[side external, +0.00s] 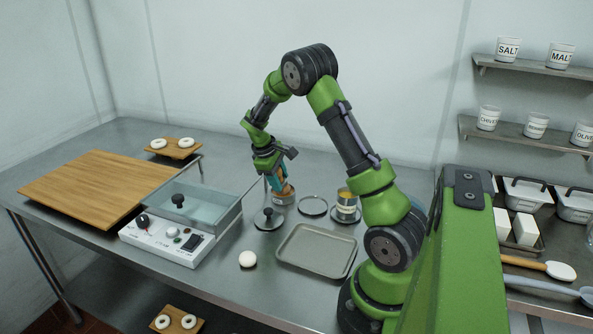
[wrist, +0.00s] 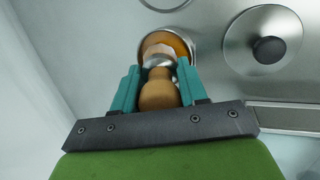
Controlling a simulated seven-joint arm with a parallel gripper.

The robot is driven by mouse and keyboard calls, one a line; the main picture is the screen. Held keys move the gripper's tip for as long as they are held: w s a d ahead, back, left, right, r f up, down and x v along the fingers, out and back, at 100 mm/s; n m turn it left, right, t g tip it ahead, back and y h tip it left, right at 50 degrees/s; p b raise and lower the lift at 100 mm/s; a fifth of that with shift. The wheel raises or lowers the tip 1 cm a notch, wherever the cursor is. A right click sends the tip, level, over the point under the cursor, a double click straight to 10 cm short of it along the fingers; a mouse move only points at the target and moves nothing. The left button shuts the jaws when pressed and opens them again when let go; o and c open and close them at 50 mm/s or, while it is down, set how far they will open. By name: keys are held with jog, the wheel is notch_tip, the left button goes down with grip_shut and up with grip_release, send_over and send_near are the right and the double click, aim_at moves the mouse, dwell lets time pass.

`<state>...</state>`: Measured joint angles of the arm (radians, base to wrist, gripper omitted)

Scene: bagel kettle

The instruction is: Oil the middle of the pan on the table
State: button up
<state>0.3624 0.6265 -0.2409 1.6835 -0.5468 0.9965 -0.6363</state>
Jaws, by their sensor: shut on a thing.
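The pan is a shallow grey rectangular tray (side external: 318,250) lying on the metal table, and its middle looks bare. My gripper (side external: 278,182) is behind and left of the pan, pointing down. Its teal fingers (wrist: 155,90) are shut on a tool with a rounded wooden handle (wrist: 158,97) and a pale metal collar. The tool's lower end is over or in a small metal cup (side external: 284,199), which shows orange-brown contents in the wrist view (wrist: 178,42). The tool's tip is hidden, so I cannot tell whether it touches the contents.
A round lid with a black knob (side external: 268,218) lies beside the cup. A tin with yellow contents (side external: 346,205) and a flat ring-like dish (side external: 313,205) stand behind the pan. A glass-walled kettle (side external: 195,208) stands further left.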

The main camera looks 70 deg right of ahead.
jog(key=shift+r, duration=3.5)
